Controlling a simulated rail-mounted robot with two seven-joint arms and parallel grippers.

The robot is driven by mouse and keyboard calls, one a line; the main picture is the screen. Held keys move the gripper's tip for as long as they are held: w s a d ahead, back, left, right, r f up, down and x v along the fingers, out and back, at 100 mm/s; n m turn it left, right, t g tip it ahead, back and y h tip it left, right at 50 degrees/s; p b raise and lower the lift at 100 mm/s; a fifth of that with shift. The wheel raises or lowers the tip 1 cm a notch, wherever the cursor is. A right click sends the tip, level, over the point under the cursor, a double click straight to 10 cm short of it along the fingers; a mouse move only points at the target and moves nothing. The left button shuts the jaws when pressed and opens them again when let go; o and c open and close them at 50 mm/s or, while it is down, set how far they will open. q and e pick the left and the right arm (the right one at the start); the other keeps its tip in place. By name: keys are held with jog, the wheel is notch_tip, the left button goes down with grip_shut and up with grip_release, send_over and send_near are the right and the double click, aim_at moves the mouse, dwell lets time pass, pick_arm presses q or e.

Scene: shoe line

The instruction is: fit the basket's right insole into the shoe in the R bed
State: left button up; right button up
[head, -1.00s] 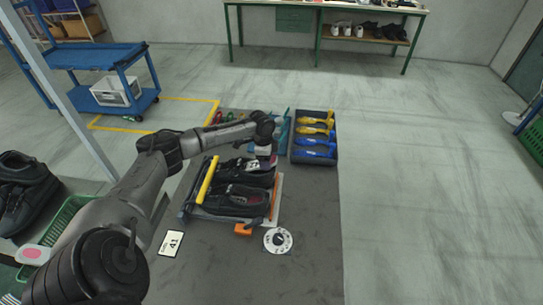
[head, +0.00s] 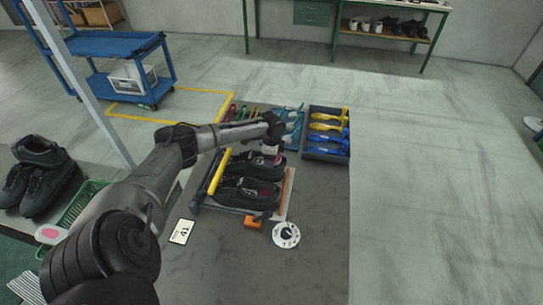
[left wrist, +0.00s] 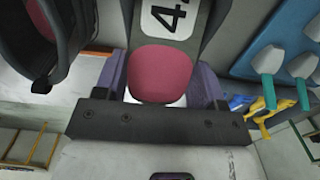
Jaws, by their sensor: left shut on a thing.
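My left gripper (left wrist: 158,85) is shut on a dark insole (left wrist: 205,30) with a dark red heel pad and a white size label. The purple fingers grip it at the heel. The label is cut off after a 4. In the head view my left gripper (head: 270,150) hangs over the back of the bed. Two black shoes lie in the bed, a far shoe (head: 255,166) and a near shoe (head: 248,193). The left wrist view shows part of a black shoe (left wrist: 45,45), apart from the insole. I cannot read which bed is R. My right gripper is out of view.
A yellow bar (head: 219,172) edges the bed on the left. A tray (head: 333,155) of yellow and blue tools stands behind right. A white dial (head: 286,235) and a 41 card (head: 182,232) lie in front. The green basket (head: 72,212) is at left.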

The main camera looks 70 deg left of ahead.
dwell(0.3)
pick_arm(q)
jog(key=o, duration=1.2)
jog(key=shift+r+p, duration=1.35)
jog(key=shift+p, duration=0.5)
jog(key=shift+r, duration=0.1)
jog(key=shift+r, duration=0.1)
